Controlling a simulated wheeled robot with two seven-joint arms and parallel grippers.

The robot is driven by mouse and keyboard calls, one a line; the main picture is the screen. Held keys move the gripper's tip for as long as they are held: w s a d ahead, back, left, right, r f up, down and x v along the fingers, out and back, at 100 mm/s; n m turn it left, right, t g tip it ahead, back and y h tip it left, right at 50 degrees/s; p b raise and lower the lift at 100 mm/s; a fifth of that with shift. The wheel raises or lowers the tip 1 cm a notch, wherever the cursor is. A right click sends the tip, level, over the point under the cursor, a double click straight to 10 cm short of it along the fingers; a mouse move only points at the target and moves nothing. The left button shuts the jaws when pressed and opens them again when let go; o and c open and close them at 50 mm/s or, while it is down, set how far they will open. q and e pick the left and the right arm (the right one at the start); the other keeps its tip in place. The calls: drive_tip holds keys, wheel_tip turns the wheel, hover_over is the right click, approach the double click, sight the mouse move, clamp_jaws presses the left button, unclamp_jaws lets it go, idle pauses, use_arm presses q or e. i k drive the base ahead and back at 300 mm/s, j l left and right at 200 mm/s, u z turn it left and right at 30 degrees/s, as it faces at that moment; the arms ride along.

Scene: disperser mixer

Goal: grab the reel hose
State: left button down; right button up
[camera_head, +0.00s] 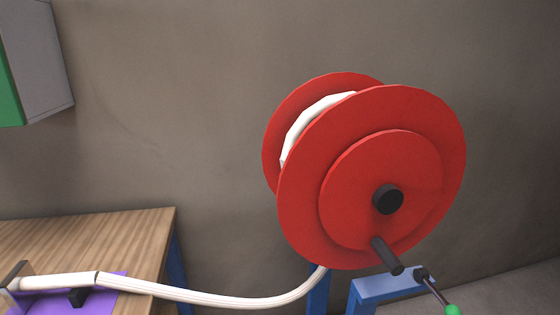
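A large red reel (300,215) with two round flanges stands right of centre. White hose (306,122) is wound between its flanges. A white hose length (215,299) leaves the underside of the reel and sags left to a wooden table. Its thicker white end (58,281) lies over a purple holder (108,300) with dark upright parts, at the lower left. The reel's near face has a black hub (387,199) and a black crank handle (386,255). Neither of my grippers shows in this view.
The wooden table (95,235) has blue legs and a bare back part. A blue stand (385,288) is below the reel, with a thin dark rod ending in a green knob (453,310). A grey and green box (38,60) is at the upper left.

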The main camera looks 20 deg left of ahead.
sight(22, 286)
drive_tip(key=u, duration=2.3)
drive_tip(key=i+j+z, duration=0.1)
drive_tip(key=j, duration=0.15)
drive_tip(key=i+j+z, duration=0.15)
drive_tip(key=j, duration=0.1)
